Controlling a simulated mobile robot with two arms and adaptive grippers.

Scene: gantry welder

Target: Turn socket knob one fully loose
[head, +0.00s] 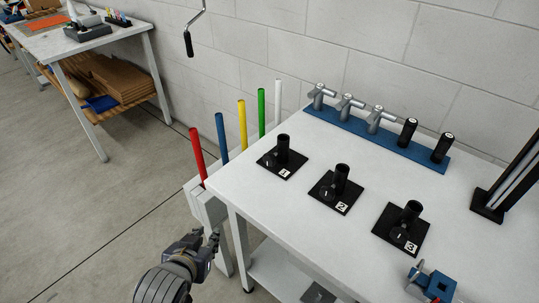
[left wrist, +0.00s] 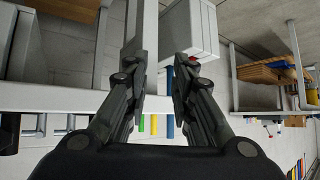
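Socket one (head: 283,149) is a black upright tube on a square black plate with a "1" label, at the left of the white table. A dark round knob (head: 270,159) seems to sit at its left side, but it is small and dark, so I cannot tell how far it is turned. Sockets two (head: 341,180) and three (head: 411,212) stand to its right. My left gripper (head: 206,238) is beyond the table's left edge, in front of the rod holder, apart from socket one. In the left wrist view, its fingers (left wrist: 159,80) are spread and empty. My right gripper is not visible.
Red (head: 197,154), blue (head: 222,138), yellow, green and white rods stand in a pale holder along the table's left side. A blue rack (head: 375,137) with several handles lies at the back. A blue clamp-like device (head: 432,284) sits at the front right.

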